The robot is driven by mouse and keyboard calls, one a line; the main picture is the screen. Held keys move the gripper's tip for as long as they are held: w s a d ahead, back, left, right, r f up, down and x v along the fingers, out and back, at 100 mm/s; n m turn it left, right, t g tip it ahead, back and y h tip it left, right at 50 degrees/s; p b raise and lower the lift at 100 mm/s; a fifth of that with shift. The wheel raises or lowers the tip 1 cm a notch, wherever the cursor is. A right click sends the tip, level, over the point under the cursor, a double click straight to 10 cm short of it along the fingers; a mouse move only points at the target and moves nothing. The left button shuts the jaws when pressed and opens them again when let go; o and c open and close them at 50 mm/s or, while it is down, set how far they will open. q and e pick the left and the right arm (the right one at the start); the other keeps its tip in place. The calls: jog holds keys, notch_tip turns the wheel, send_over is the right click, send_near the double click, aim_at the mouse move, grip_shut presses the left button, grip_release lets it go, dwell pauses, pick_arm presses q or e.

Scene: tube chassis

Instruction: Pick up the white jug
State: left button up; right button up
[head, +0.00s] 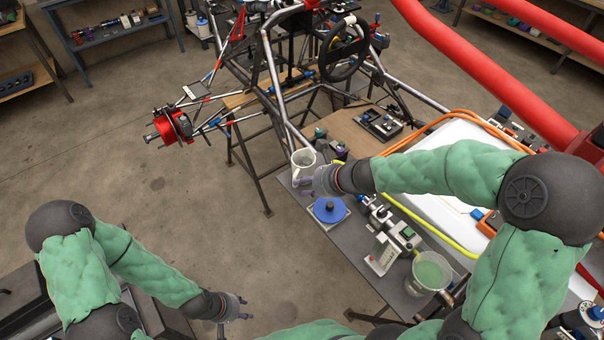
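The white jug (303,158) stands upright near the far left corner of the grey workbench (345,243), its open top facing up. My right gripper (306,184) reaches in from the right and is right beside the jug, at its near side. Its fingers overlap the jug's lower part in this view, so I cannot tell whether they touch it or how far apart they are. My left gripper (245,308) is open and empty, low over the floor, well away from the bench.
A blue round lid-like object (328,211) on a square plate sits just in front of the jug. A container of green stuff (430,272) and small devices stand nearer. The tube chassis (270,65) stands behind. Red tubes (480,65) cross the upper right. The floor at left is clear.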

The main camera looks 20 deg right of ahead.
jog(key=x, duration=0.1)
jog(key=b+x, duration=0.1)
jog(key=x, duration=0.1)
jog(key=b+x, duration=0.1)
jog(key=x, duration=0.1)
jog(key=shift+w+a+r, duration=0.25)
jog(key=shift+a, duration=0.15)
jog(key=shift+r, duration=0.1)
grip_shut()
